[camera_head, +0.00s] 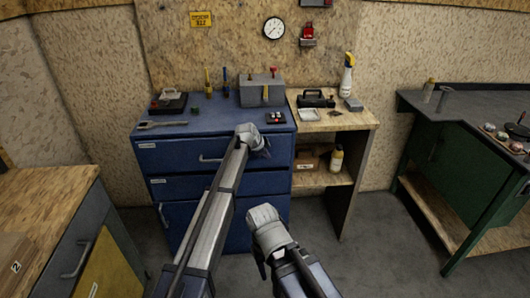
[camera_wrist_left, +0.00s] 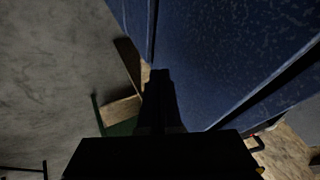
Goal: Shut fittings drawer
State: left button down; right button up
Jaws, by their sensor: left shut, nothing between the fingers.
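The blue drawer cabinet (camera_head: 277,182) stands against the back wall in the head view. Its top drawer (camera_head: 180,158) has a bar handle and a pale label too small to read. A second labelled blue front (camera_head: 182,187) lies below it. I cannot tell which is the fittings drawer or how far either stands out. My left gripper (camera_head: 266,153) is shut and empty at the right part of the top drawer front; contact is unclear. The left wrist view shows the dark gripper (camera_wrist_left: 160,90) close to a blue panel (camera_wrist_left: 205,65). My right gripper (camera_head: 262,264) is low in front of the cabinet, its fingers unclear.
A toolbox (camera_head: 262,90), a wrench (camera_head: 162,124) and screwdrivers stand or lie on the cabinet top. A wooden shelf unit (camera_head: 352,125) adjoins it on the right. A green workbench (camera_head: 450,165) stands at far right, a wooden-topped cabinet (camera_head: 50,195) at left. Some floor (camera_head: 370,255) is clear.

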pick_arm(q)
jog(key=s+p+v, duration=0.1)
jog(key=p+v, duration=0.7)
jog(key=v, duration=0.2)
jog(key=shift+s, duration=0.3)
jog(key=shift+a, duration=0.1)
jog(key=s+a+f+n+g+y, duration=0.1)
jog(key=s+a+n+g+y, duration=0.1)
jog(key=s+a+n, duration=0.75)
jog(key=s+a+f+n+g+y, duration=0.15)
jog(key=s+a, duration=0.45)
jog(key=s, duration=0.9)
jog(key=s+a+f+n+g+y, duration=0.1)
jog(key=s+a+f+n+g, duration=0.1)
jog(key=s+a+n, duration=0.75)
jog(key=s+d+r+m+p, duration=0.1)
jog(key=s+d+m, duration=0.2)
jog(key=d, duration=0.3)
jog(key=s+d+r+m+y+p, duration=0.1)
jog(key=s+d+r+m+p, duration=0.1)
jog(key=s+d+m, duration=0.2)
jog(key=s+d, duration=0.1)
jog(key=d, duration=0.2)
jog(key=shift+d, duration=0.15)
jog(key=shift+r+m+g, duration=0.1)
jog(key=shift+m+g, duration=0.15)
